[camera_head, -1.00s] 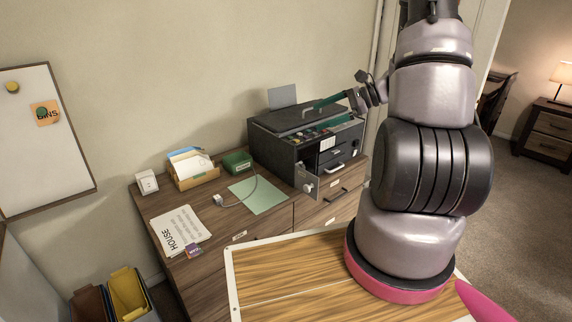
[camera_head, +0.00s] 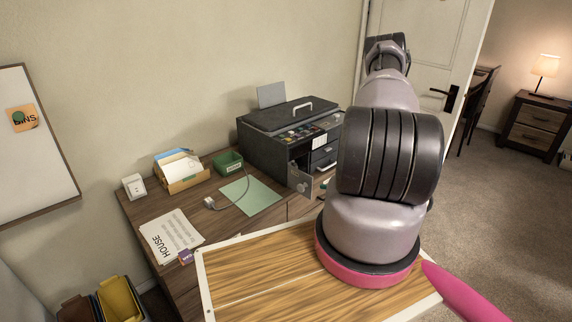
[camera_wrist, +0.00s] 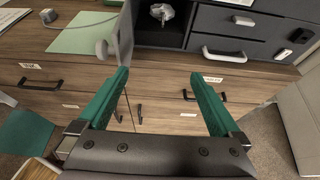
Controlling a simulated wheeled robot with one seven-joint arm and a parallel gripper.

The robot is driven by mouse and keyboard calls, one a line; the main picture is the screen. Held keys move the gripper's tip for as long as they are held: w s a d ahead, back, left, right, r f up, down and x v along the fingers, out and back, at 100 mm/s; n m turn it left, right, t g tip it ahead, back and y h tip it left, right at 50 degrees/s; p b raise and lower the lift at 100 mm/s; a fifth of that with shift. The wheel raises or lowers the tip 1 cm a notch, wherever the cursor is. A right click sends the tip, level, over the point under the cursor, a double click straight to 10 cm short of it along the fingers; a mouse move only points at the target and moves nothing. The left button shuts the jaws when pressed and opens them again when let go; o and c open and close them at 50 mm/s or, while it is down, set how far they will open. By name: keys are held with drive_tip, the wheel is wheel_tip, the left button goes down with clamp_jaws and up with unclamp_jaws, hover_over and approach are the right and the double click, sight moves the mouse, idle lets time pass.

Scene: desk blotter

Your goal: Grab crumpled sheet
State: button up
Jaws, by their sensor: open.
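A crumpled whitish-grey sheet (camera_wrist: 162,12) lies in a dark open compartment of the black printer-like unit (camera_wrist: 222,22), at the top of the wrist view. My gripper (camera_wrist: 159,73) is open and empty, its two green fingers spread wide. It is apart from the sheet, which shows beyond the fingertips, roughly between their lines. In the head view the same unit (camera_head: 270,140) stands on the desk with its small door open. The sheet is not visible there, and my arm hides most of my gripper.
The open door (camera_wrist: 122,35) with a round knob stands left of the compartment, close beyond the left finger. Drawer handles (camera_wrist: 224,56) stick out of the front. A green blotter sheet (camera_head: 250,196), a cable and papers (camera_head: 170,236) lie on the desk left of the unit.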

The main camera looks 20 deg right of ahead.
approach(293, 162)
drive_tip(key=x, duration=0.5)
drive_tip(key=shift+x, duration=2.4)
drive_tip(key=shift+a, duration=0.2)
drive_tip(key=c, duration=0.8)
